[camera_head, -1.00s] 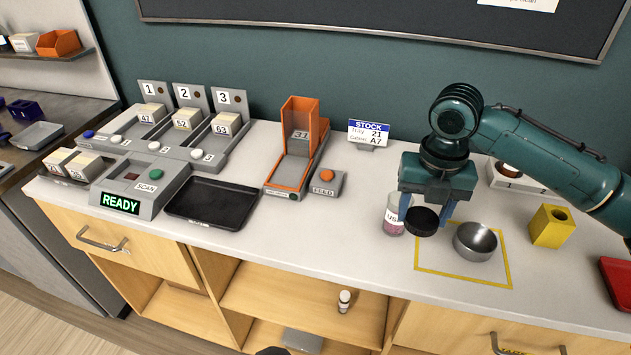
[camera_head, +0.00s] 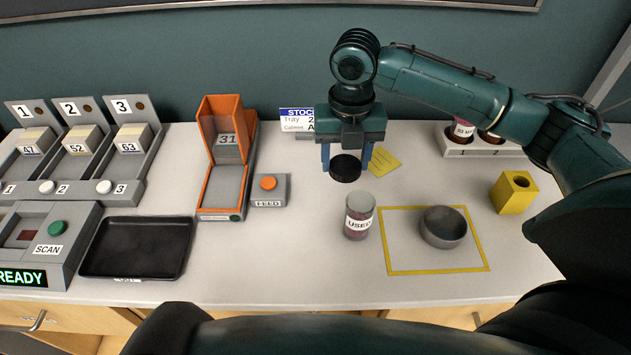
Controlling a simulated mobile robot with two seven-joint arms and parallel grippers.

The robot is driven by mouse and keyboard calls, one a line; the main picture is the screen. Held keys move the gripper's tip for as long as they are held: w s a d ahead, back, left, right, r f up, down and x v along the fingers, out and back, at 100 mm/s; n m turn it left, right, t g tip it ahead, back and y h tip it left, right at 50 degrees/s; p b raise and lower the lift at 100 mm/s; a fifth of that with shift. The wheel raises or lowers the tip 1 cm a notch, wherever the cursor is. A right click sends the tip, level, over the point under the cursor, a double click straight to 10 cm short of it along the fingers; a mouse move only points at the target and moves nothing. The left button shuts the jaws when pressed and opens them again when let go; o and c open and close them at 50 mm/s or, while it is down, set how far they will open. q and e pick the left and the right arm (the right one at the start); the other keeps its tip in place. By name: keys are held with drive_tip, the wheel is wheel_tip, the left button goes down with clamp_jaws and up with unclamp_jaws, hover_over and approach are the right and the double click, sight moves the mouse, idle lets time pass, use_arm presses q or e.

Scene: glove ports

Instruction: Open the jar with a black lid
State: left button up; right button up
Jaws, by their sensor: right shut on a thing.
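The jar (camera_head: 359,217) is clear, with reddish-brown contents and a white label reading "USED". It stands upright on the counter, just left of the yellow outlined square, and no lid sits on its top. My right gripper (camera_head: 346,160) points down behind the jar and slightly to its left, shut on the round black lid (camera_head: 345,170). The lid is apart from the jar; I cannot tell whether it touches the counter. My left gripper is not in view.
A metal bowl (camera_head: 443,227) stands inside the yellow outline (camera_head: 388,250). A yellow block (camera_head: 514,193) is to its right. A yellow note (camera_head: 384,161) lies beside the lid. An orange feeder (camera_head: 222,160), a FEED button box (camera_head: 269,190) and a black tray (camera_head: 137,247) are left.

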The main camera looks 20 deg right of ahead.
hover_over(342, 200)
wheel_tip(342, 200, down, 6)
drive_tip(key=shift+r, duration=0.1)
wheel_tip(342, 200, down, 2)
drive_tip(key=shift+f, duration=0.55)
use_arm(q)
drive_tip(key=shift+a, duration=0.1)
use_arm(e)
drive_tip(key=shift+f, duration=0.15)
drive_tip(key=o, duration=1.1)
drive_tip(key=shift+c, duration=0.2)
